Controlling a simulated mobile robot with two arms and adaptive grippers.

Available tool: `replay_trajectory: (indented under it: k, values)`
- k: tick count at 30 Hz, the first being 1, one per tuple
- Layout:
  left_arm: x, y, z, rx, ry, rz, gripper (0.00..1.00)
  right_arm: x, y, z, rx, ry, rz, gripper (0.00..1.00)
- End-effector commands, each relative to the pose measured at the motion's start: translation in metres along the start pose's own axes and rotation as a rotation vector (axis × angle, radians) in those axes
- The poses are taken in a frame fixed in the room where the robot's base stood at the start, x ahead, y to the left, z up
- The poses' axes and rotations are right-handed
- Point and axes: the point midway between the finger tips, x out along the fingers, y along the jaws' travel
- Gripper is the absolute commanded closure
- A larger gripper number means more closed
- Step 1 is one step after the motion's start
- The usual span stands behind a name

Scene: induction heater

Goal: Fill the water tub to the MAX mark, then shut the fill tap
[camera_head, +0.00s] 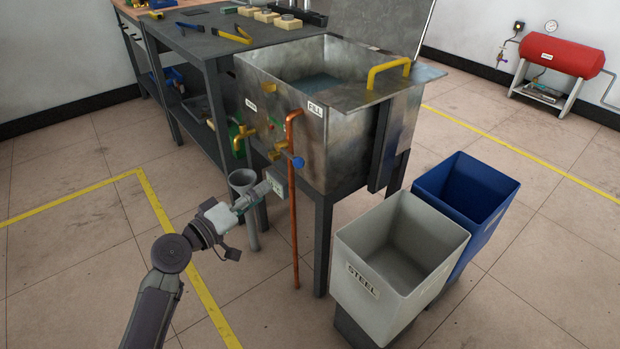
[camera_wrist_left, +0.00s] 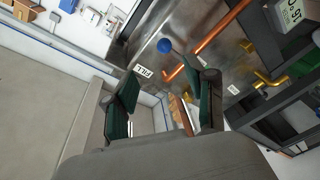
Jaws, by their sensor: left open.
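The metal water tub (camera_head: 345,100) stands on dark legs, with bluish water (camera_head: 318,82) inside; I cannot make out a MAX mark. A copper pipe (camera_head: 293,215) rises at its front corner by a FILL label (camera_head: 315,109). The blue fill tap knob (camera_head: 297,162) is on this pipe; it also shows in the left wrist view (camera_wrist_left: 165,46). My left gripper (camera_head: 273,184) is open and empty, below and left of the knob in the head view. In the wrist view the knob lies beyond the fingertips (camera_wrist_left: 168,82). My right gripper is not in view.
A brass drain tap (camera_head: 243,136) sits left of the pipe, above a grey funnel (camera_head: 242,180). A grey STEEL bin (camera_head: 385,295) and a blue bin (camera_head: 455,185) stand to the right. A tool-covered workbench (camera_head: 200,42) adjoins the tub. Floor at front left is clear.

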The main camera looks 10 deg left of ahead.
Motion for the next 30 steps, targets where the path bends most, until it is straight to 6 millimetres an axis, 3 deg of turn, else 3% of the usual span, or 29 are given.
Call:
replay_trajectory:
  k: [5, 19, 24, 30]
  values:
    - [0.020, 0.004, -0.003, -0.003, 0.004, 0.008, 0.45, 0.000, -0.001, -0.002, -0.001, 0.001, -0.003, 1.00]
    - [0.114, 0.004, -0.002, -0.002, 0.002, 0.006, 0.45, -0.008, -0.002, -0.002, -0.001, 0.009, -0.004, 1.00]
    - [0.131, 0.003, -0.002, 0.001, 0.003, 0.003, 0.45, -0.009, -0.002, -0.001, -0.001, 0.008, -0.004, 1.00]
    - [0.137, 0.003, -0.002, 0.001, 0.002, 0.003, 0.45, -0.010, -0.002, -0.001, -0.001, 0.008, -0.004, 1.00]
